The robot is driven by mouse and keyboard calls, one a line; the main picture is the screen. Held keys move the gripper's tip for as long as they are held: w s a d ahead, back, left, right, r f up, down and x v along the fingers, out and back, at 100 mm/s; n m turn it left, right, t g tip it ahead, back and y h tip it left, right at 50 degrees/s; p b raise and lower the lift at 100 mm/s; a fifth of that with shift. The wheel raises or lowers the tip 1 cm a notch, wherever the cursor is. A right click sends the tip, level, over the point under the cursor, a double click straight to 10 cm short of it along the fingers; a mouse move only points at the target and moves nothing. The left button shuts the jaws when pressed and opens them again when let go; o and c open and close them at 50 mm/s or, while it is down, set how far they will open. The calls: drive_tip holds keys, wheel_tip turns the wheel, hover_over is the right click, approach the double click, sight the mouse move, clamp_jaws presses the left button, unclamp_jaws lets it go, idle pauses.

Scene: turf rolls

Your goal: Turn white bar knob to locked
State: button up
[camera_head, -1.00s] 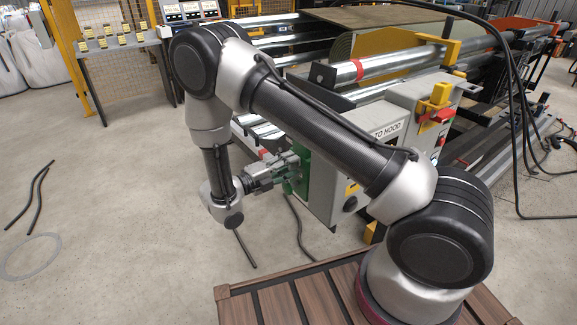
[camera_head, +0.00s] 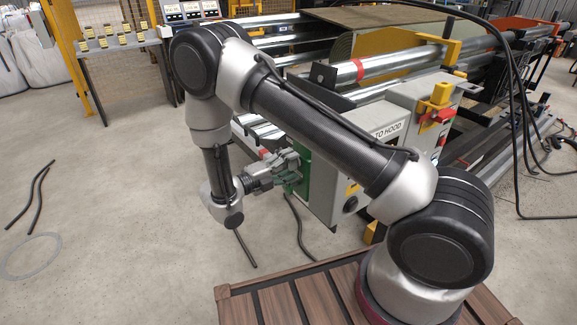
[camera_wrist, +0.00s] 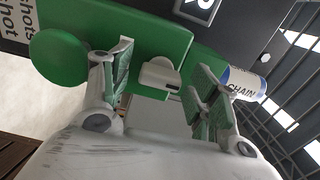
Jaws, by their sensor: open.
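The white bar knob (camera_wrist: 160,76) sits on a green panel (camera_wrist: 150,28) in the wrist view. It has a dark slot or mark on its front. My gripper (camera_wrist: 163,68) is open, with one finger on the left of the knob and the other on its right. Gaps show between the knob and both fingers in this view. In the head view my gripper (camera_head: 284,168) reaches the green side of the machine's control cabinet (camera_head: 325,190), and the knob is hidden there. I cannot read the knob's position from any lock marking.
A round green part (camera_wrist: 58,56) is left of the fingers. A white and blue cylinder marked CHAIN (camera_wrist: 243,84) is close to the right finger. Metal rollers (camera_head: 390,64) lie behind the cabinet. Black cables (camera_head: 298,228) lie on the floor; the floor at left is mostly clear.

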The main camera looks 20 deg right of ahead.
drive_tip(key=v, duration=1.2)
drive_tip(key=shift+a, duration=0.15)
